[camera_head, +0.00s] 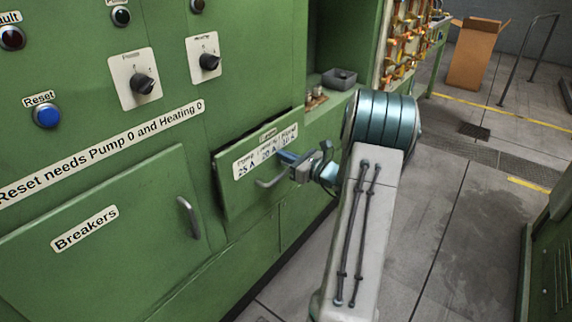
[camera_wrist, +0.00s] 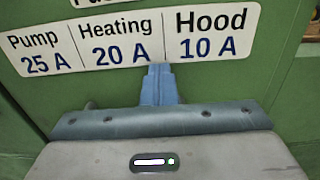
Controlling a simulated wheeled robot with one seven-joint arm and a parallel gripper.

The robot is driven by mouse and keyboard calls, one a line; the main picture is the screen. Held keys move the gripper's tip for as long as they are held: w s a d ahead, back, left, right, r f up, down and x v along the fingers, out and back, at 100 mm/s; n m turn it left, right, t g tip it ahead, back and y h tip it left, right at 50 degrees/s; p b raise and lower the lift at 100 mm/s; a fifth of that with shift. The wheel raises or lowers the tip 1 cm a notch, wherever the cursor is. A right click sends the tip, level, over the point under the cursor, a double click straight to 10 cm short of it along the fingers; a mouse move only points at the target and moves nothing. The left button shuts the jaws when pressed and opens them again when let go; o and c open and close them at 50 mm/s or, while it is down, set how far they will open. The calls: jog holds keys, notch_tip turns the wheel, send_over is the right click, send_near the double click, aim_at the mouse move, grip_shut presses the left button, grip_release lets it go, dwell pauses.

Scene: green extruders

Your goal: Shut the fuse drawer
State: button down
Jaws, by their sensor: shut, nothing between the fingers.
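The fuse drawer (camera_head: 236,196) has a green front with a label reading Pump 25 A, Heating 20 A and Hood 10 A. In the head view its front stands out from the cabinet face, so it is partly open. A grey bar handle (camera_head: 272,182) is on its front. My gripper (camera_head: 287,158) is shut and empty, with its fingertips at the drawer front, by the label's lower edge. In the wrist view the blue fingers (camera_wrist: 160,84) are together just below the label (camera_wrist: 135,38). Whether they touch the front is hard to tell. The drawer's inside is hidden.
The green Breakers door (camera_head: 110,250) with a grey handle is at the lower left. Knobs and a blue Reset button (camera_head: 47,116) are above. A small grey tray (camera_head: 339,79) sits on the ledge behind. An open cardboard box (camera_head: 473,55) stands far back.

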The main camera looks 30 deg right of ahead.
jog(key=x, duration=0.3)
jog(key=shift+w+a+r, duration=0.1)
jog(key=shift+r, duration=0.05)
dwell(0.3)
